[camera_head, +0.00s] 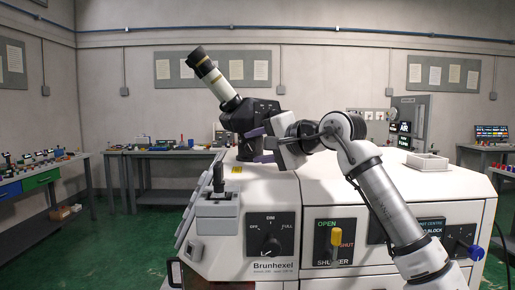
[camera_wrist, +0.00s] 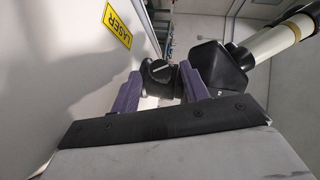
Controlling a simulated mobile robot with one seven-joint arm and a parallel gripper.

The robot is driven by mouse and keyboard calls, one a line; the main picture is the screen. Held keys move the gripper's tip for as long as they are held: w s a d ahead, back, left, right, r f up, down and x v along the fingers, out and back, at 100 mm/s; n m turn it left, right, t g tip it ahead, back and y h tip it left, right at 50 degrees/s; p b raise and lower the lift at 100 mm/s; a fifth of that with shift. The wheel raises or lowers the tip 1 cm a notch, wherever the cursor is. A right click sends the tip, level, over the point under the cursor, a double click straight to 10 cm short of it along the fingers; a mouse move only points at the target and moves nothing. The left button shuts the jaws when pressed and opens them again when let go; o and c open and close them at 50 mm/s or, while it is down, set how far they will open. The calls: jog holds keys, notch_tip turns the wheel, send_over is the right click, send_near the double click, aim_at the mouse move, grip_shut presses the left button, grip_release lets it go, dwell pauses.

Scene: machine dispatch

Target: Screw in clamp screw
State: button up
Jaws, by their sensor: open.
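The clamp screw appears to be the round black knob with a pale line across its face, seen in the wrist view (camera_wrist: 160,71). It sits beside the black microscope-like head (camera_wrist: 218,68), which carries a cream and black tube (camera_wrist: 275,40). In the head view this black head (camera_head: 243,116) and its slanted tube (camera_head: 218,82) stand on top of the white machine. My gripper (camera_wrist: 161,90) is open, with one purple finger on each side of the knob. Whether the fingers touch it, I cannot tell. In the head view my gripper (camera_head: 256,144) is partly hidden at the head's base.
The white machine (camera_head: 330,183) fills the foreground, with a dimmer dial (camera_head: 271,246) and a yellow shutter lever (camera_head: 336,238) on its front. A yellow laser label (camera_wrist: 117,26) is near the fingers. A pale tray (camera_head: 427,167) sits on the right of the machine top.

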jog(key=b+v, duration=0.3)
jog(key=v, duration=1)
jog(key=shift+d, duration=0.1)
jog(key=shift+s, duration=0.1)
